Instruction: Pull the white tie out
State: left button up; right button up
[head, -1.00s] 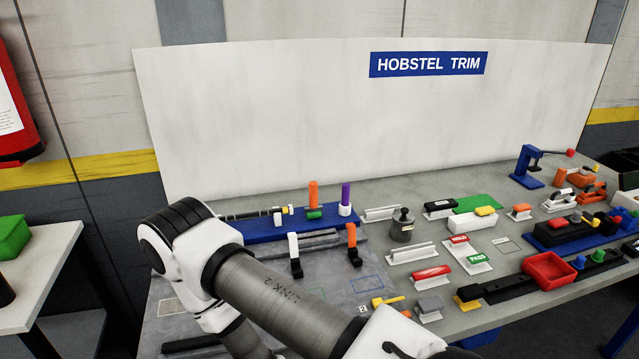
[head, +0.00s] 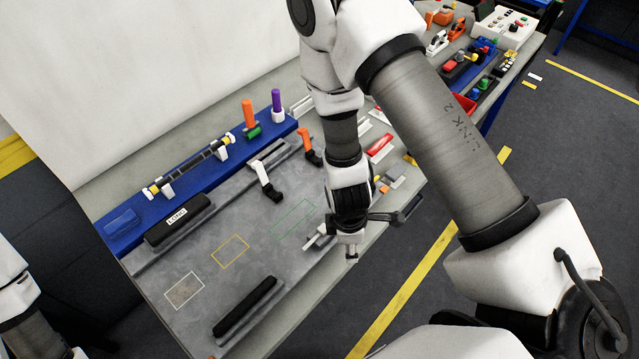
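A white lever-like piece with a black foot (head: 262,178) stands tilted on the grey work plate (head: 200,252); it may be the white tie, but I cannot be sure. An orange one (head: 306,142) like it stands to its right. My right gripper (head: 349,250) is over the right front part of the plate, to the right of and nearer than the white piece, and apart from it. A pale bar (head: 318,238) shows beside the gripper; I cannot tell whether they touch. The finger opening is hidden by the angle. My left arm shows at the lower left edge, its gripper out of view.
A blue rack (head: 165,199) runs along the back, with an orange peg (head: 248,113) and a purple peg (head: 277,101). A black block labelled LONG (head: 179,221) and a black bar (head: 245,305) lie on the plate. Outlined areas between them are clear.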

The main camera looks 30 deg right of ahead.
aim_at(324, 228)
jog(key=w+a+r+n, duration=0.1)
jog(key=w+r+n, duration=0.1)
jog(key=r+n, duration=0.1)
jog(key=w+a+r+n+y, duration=0.1)
jog(key=w+r+n, duration=0.1)
jog(key=r+n, duration=0.1)
jog(key=w+a+r+n+p, duration=0.1)
jog(key=w+r+n, duration=0.1)
jog(key=r+n, duration=0.1)
jog(key=shift+w+a+r, duration=0.25)
jog(key=shift+a+r, duration=0.05)
jog(key=shift+a, duration=0.1)
notch_tip(324, 228, down, 7)
jog(key=b, duration=0.5)
jog(key=shift+d, duration=0.15)
pick_arm(q)
jog(key=shift+s+d+f+b, duration=0.1)
jog(key=shift+d+f+b, duration=0.1)
jog(key=shift+f, duration=0.55)
jog(key=shift+s+d+f+b, duration=0.1)
jog(key=shift+f+b, duration=0.15)
jog(key=shift+f, duration=0.55)
jog(key=shift+d+f+b, duration=0.1)
jog(key=shift+f+b, duration=0.1)
jog(key=shift+f, duration=0.55)
pick_arm(e)
jog(key=shift+f, duration=0.55)
jog(key=shift+r, duration=0.1)
grip_shut()
